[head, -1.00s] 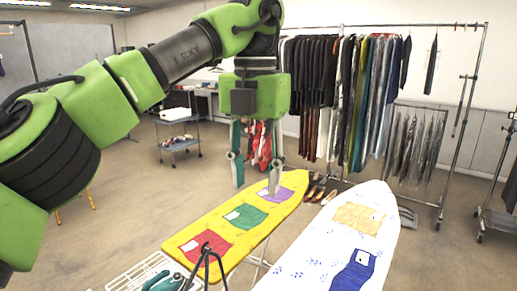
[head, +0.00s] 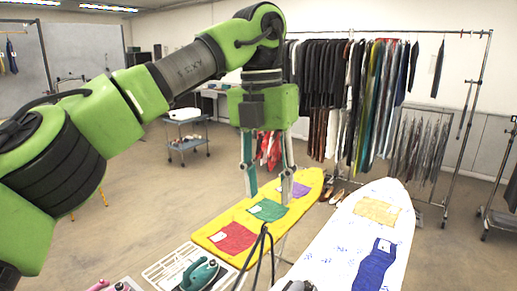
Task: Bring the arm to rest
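My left gripper (head: 267,188) hangs over the yellow ironing board, its fingers pointing down. The two fingers stand apart with nothing between them, so it is open and empty. My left arm comes in from the left edge, green with dark joints, and bends down to the gripper. My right gripper is not in view.
The yellow ironing board (head: 219,255) bears red, green and purple cloths. A white ironing board (head: 337,243) with tan and blue cloths stands to the right. A teal iron (head: 200,273) rests on a white rack.

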